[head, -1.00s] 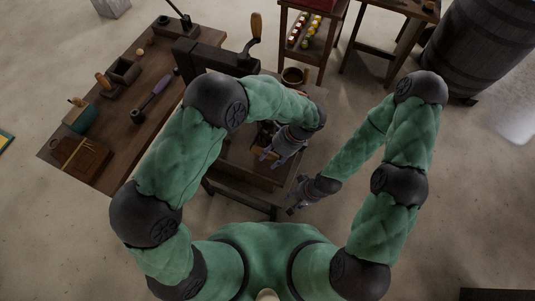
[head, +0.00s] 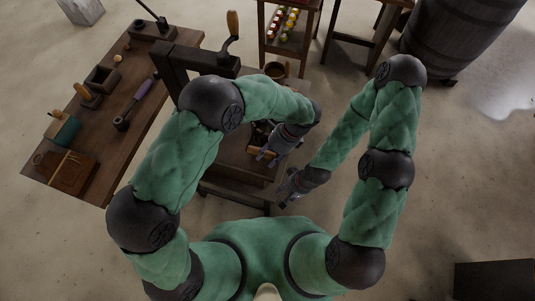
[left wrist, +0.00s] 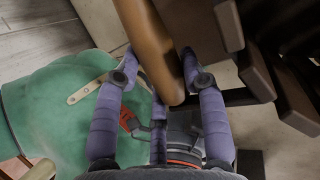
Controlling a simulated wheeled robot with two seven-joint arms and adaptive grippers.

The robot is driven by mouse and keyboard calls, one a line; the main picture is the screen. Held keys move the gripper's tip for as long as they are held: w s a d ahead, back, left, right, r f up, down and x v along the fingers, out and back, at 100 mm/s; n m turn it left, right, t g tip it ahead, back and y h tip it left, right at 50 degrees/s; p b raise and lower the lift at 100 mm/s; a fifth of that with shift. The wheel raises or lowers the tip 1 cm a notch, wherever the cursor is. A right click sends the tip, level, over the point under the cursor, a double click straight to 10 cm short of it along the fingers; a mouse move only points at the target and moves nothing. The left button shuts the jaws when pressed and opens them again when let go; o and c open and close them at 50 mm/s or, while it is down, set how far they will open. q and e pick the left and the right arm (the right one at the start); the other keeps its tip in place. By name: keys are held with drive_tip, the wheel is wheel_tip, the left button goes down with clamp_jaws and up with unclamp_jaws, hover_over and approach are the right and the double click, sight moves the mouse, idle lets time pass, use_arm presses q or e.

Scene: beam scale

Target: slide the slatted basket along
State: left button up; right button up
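The slatted basket shows in the left wrist view as dark brown slats (left wrist: 258,68) at the upper right, with a rounded orange-brown wooden bar (left wrist: 158,48) beside them, seemingly its handle. In the head view my left gripper (head: 266,154) is over the small dark table, and my arm and hand hide most of the basket. My right gripper (head: 284,196) is lower, beside the table's front right; its fingers are too small to read.
The small dark table (head: 235,164) stands before me. A workbench (head: 112,137) with tools, a purple-handled one (head: 134,104) among them, is at the left. A mug (head: 275,70), a rack of coloured items (head: 288,24) and a barrel (head: 457,38) are farther back.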

use_arm(q)
drive_tip(key=o, duration=0.4)
drive_tip(key=shift+d, duration=0.1)
drive_tip(key=shift+o, duration=0.2)
drive_tip(key=shift+s+f, duration=0.25)
drive_tip(key=shift+s, duration=0.05)
drive_tip(key=shift+w+r, duration=0.25)
drive_tip(key=shift+r, duration=0.1)
drive_tip(key=v, duration=1.1)
drive_tip(key=shift+d+r, duration=0.2)
drive_tip(key=shift+r, duration=0.05)
